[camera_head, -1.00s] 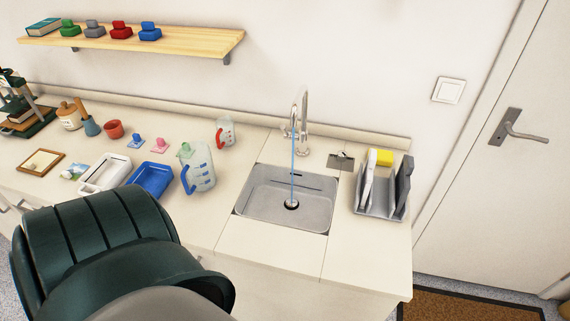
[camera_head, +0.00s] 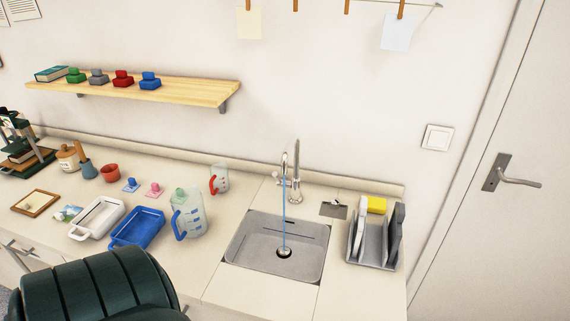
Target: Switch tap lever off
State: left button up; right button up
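The chrome tap (camera_head: 296,172) stands behind the sink, with its spout arching to the left. A thin blue stream of water (camera_head: 284,205) runs from the spout down to the drain. The tap's lever is too small to make out clearly, but a slim upright part (camera_head: 297,150) shows at the top of the tap. The steel sink (camera_head: 243,258) is set into the counter and is empty apart from the water. Neither of my grippers shows in the head view.
A dark green ribbed shape (camera_head: 95,290) fills the lower left. A dish rack (camera_head: 370,253) with a yellow sponge (camera_head: 376,205) stands right of the sink. A blue tray (camera_head: 137,229) and a jug (camera_head: 188,214) stand left. Counter before the sink is clear.

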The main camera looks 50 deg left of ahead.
aim_at(276, 173)
jog(key=l, duration=0.2)
jog(key=i+l, duration=0.15)
jog(key=l+u, duration=0.1)
jog(key=u, duration=1.65)
